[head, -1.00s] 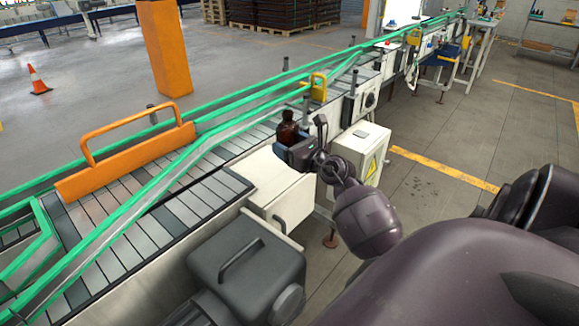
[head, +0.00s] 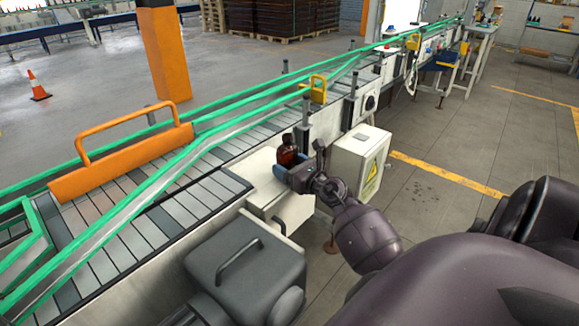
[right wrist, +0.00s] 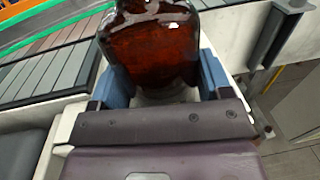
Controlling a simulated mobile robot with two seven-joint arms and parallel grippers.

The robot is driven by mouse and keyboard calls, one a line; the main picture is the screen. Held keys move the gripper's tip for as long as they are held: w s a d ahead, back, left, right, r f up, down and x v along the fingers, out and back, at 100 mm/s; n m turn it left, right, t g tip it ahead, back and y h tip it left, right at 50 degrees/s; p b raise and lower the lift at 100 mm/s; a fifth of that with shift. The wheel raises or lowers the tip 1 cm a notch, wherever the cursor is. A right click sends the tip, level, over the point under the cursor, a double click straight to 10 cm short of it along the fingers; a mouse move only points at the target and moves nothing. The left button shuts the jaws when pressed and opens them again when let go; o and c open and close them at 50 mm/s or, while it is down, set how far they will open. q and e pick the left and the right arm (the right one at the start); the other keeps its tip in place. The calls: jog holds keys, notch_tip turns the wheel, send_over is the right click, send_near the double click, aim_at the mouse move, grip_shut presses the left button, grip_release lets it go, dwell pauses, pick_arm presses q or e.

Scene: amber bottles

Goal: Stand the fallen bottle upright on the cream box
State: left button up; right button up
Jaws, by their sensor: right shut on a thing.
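The amber bottle (head: 287,152) is upright in the head view, at the far right end of the cream box (head: 262,184). My right gripper (head: 290,170) is shut on the bottle, low on its body. In the right wrist view the brown glass bottle (right wrist: 150,45) stands between the two blue fingers (right wrist: 162,82), and its top is out of frame. Part of the cream box top shows below it. The fingers hide the bottle's base in the head view, so I cannot tell whether it touches the box. My left gripper is not in view.
The conveyor (head: 190,210) with green rails runs behind the box, with an orange guard (head: 125,165) over it. A dark grey box (head: 245,265) stands in front on the left. A white cabinet (head: 358,160) with a yellow warning sign is close to the right of my gripper.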

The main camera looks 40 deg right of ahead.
jog(key=o, duration=1)
jog(key=shift+f, duration=0.1)
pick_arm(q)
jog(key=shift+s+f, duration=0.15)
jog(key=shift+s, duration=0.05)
pick_arm(e)
jog(key=shift+r, duration=0.2)
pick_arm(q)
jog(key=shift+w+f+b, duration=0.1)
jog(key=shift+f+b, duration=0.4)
pick_arm(e)
jog(key=s, duration=1.2)
jog(key=shift+a, duration=0.15)
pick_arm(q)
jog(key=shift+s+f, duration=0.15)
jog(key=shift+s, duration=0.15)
pick_arm(e)
jog(key=shift+f, duration=0.1)
